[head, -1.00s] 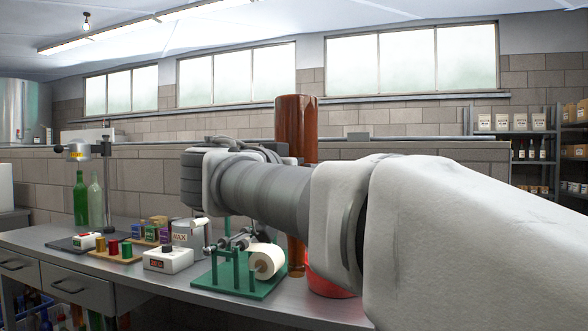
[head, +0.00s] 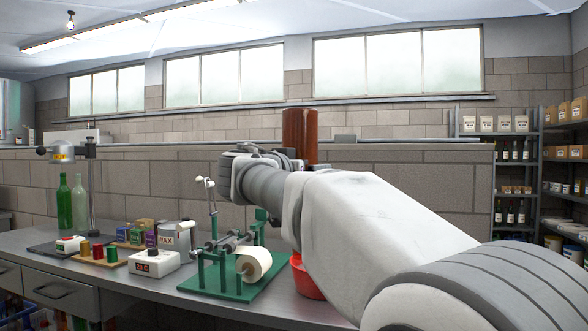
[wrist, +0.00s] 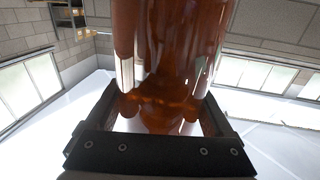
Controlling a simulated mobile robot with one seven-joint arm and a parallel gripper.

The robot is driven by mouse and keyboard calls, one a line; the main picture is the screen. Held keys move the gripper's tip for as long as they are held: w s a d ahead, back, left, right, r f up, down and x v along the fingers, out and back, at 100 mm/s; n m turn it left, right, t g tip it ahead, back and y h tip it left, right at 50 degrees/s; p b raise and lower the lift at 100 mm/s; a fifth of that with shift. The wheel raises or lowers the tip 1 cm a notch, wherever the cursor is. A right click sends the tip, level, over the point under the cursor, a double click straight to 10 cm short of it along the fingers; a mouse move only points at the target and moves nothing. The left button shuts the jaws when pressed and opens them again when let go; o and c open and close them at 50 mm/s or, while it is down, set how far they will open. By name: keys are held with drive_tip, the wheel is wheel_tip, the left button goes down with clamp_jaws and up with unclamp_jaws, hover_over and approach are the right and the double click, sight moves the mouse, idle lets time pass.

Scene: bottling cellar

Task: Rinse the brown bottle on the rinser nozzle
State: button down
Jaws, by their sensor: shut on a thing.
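My gripper (wrist: 160,112) is shut on the brown bottle, which fills the middle of the wrist view (wrist: 172,48) between the two dark fingers. A red round thing (head: 307,280) on the bench shows partly below my arm; it may be the rinser's base. I cannot make out the nozzle, which is hidden.
A green stand with a white roll (head: 253,264) is close left of the red thing. Shelves (head: 515,165) stand at the right.

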drive_tip(key=w+a+p+x, duration=0.1)
drive_tip(key=p+x, duration=0.7)
drive_tip(key=x, duration=0.4)
drive_tip(key=w+a+p+x, duration=0.1)
drive_tip(key=a+p+x, duration=0.1)
drive_tip(key=p+x, duration=0.7)
drive_tip(key=x, duration=0.4)
drive_tip(key=shift+w+a, duration=0.2)
drive_tip(key=shift+w, duration=0.05)
drive_tip(key=shift+f, duration=0.15)
idle(0.4)
drive_tip(key=shift+f+b, duration=1.3)
drive_tip(key=shift+b, duration=0.3)
drive_tip(key=shift+f, duration=0.1)
drive_tip(key=shift+f+b, duration=1.9)
drive_tip(key=shift+b, duration=0.35)
drive_tip(key=shift+f, duration=0.1)
